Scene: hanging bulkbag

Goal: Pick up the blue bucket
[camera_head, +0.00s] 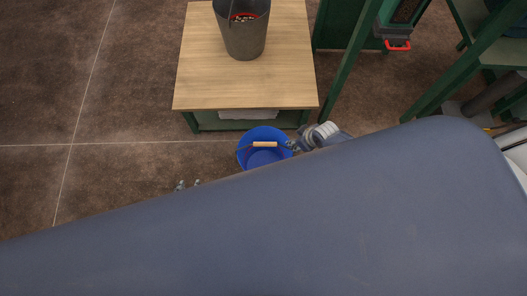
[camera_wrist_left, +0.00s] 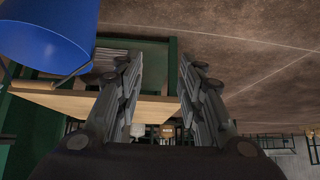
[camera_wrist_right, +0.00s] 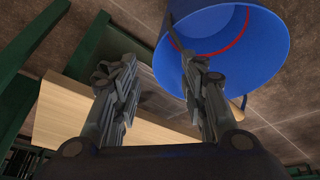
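The blue bucket (camera_head: 250,160) stands upright on the floor in front of the wooden table, with its wooden handle grip (camera_head: 265,144) lying across the opening. My right gripper (camera_head: 292,146) is at the bucket's right rim. In the right wrist view its fingers are spread, and one finger overlaps the bucket (camera_wrist_right: 255,60); I cannot tell whether it touches. My left gripper (camera_head: 188,185) is left of the bucket and apart from it, mostly hidden by my own body. In the left wrist view it is open and empty, with the bucket (camera_wrist_left: 45,35) at upper left.
The wooden table (camera_head: 210,60) with a green frame stands just behind the bucket and holds a dark grey bucket (camera_head: 243,40). Green metal posts (camera_head: 350,70) and a red-handled part (camera_head: 398,47) are at the right. The floor on the left is clear.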

